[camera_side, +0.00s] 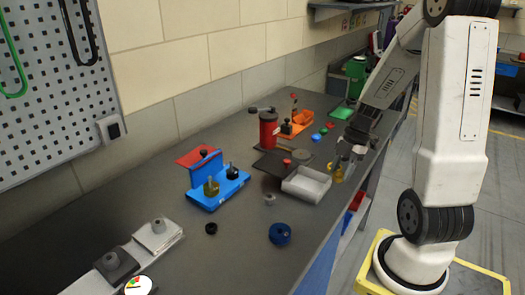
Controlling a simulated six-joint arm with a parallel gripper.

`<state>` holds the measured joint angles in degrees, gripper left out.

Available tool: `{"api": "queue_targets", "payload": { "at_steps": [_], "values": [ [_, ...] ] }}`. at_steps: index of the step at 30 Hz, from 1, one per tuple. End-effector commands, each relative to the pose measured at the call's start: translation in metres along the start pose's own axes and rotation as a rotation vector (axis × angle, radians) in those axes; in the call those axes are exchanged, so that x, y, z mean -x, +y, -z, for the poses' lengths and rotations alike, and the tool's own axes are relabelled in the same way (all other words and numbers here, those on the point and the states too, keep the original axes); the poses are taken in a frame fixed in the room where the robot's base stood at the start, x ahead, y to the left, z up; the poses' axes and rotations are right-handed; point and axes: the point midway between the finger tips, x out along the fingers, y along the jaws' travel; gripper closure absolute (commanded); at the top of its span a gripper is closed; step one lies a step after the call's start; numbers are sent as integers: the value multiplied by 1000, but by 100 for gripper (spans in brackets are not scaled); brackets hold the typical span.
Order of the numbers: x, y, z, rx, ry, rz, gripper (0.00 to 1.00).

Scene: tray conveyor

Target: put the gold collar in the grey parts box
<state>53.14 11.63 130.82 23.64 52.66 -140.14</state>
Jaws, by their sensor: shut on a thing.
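My gripper (345,165) hangs at the right end of the dark table, just to the right of the grey parts box. It is shut on the gold collar (339,175), which shows as a small yellowish shape between the fingertips and is partly hidden by them. The grey parts box (305,186) is a light, open, shallow box on the table. The collar appears beside the box's right wall, and its exact height above the table is hard to tell.
A blue fixture (232,188) with small parts stands left of the box. A red cylinder (269,130) and an orange holder (298,124) stand behind it. A blue ring (280,234), a black ring (211,228) and a grey piece (270,199) lie in front. The front table is mostly free.

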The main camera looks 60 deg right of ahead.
Motion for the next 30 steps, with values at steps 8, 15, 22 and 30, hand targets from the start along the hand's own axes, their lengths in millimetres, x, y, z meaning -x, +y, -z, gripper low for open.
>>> {"api": "queue_targets", "payload": {
  "at_steps": [8, 15, 22, 30],
  "values": [
    [-7, 19, -6, 1, 1, 0, 100],
    [-17, 49, -17, 0, 1, 1, 100],
    [-27, 78, -28, 1, 1, 1, 100],
    [-49, 105, -41, -1, 1, 2, 100]
  ]
}}
